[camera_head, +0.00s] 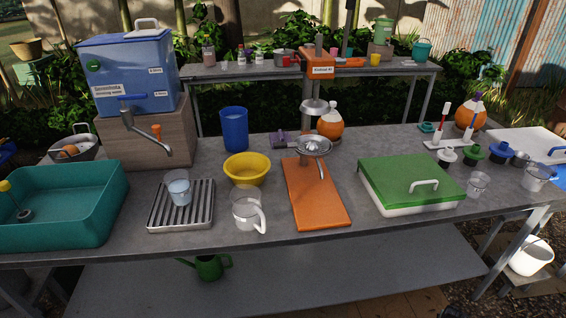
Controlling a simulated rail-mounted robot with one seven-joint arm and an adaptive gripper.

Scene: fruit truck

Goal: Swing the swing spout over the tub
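A blue water dispenser (125,62) stands on a brown block (175,120) at the back left of the worktop. Its grey swing spout (145,131) starts at the dispenser's lower front and slants down to the right. The outer end hangs to the right of the teal tub (75,225), behind the drip tray, not over the tub. The tub sits at the front left. My gripper is not in view.
A glass (179,190) stands on the metal drip tray (181,217), right of the tub. A blue cup (235,128), a yellow bowl (246,168) and a clear jug (247,212) stand further right. A metal bowl (85,150) sits behind the tub.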

